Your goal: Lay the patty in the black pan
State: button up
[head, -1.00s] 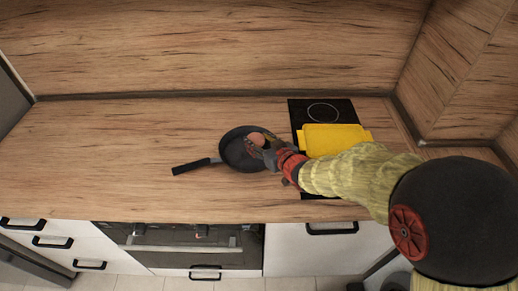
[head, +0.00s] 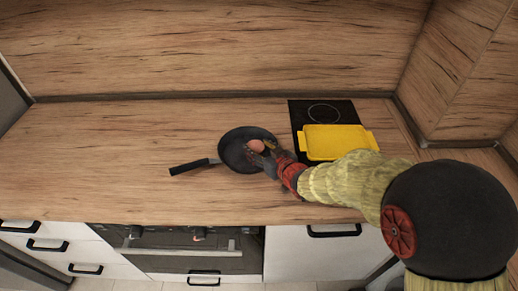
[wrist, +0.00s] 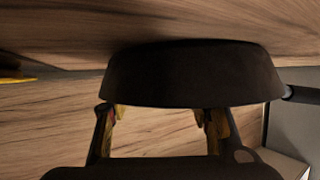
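The patty (head: 256,146) is a small round pinkish-brown disc at my gripper's tip, over the inside of the black pan in the head view. The black pan (head: 232,147) sits on the counter, its handle pointing left. My gripper (head: 263,150) reaches in from the right, its fingers on either side of the patty. In the wrist view the pan's dark outer wall (wrist: 190,75) fills the middle, and my gripper's fingers (wrist: 160,118) stand apart with their tips hidden behind the rim. The patty is hidden there, and whether it touches the pan's floor does not show.
A yellow tray (head: 335,141) with side grips stands on the black hob (head: 312,104), right of the pan and close to my arm. The wooden counter (head: 110,150) is clear to the left. A wooden splashback (head: 210,45) rises behind.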

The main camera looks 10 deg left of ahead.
jog(key=shift+o, duration=0.2)
jog(key=shift+s+d+f, duration=0.1)
jog(key=shift+s+f, duration=0.2)
jog(key=shift+f, duration=0.55)
jog(key=shift+r, duration=0.1)
jog(key=shift+r+p, duration=0.4)
jog(key=shift+p, duration=0.1)
jog(key=p+v, duration=0.1)
jog(key=v, duration=0.2)
jog(key=p+v, duration=0.1)
jog(key=v, duration=0.3)
jog(key=r+p+v, duration=0.1)
jog(key=v, duration=0.2)
jog(key=shift+d+r, duration=0.25)
jog(key=shift+s+d+r, duration=0.2)
jog(key=shift+s+d, duration=0.1)
jog(key=shift+s, duration=0.15)
jog(key=s+d+r+m+h, duration=0.1)
jog(key=d+r+m+h, duration=0.3)
jog(key=d, duration=0.6)
jog(key=s+d+r+m+h, duration=0.2)
jog(key=d+r+h, duration=0.2)
jog(key=d+r, duration=0.5)
jog(key=s+d+m+g+h, duration=0.1)
jog(key=s+d+g, duration=0.3)
jog(key=s, duration=1.5)
jog(key=d+m, duration=0.1)
jog(key=d, duration=0.2)
jog(key=shift+r+m+g, duration=0.3)
jog(key=shift+r, duration=0.05)
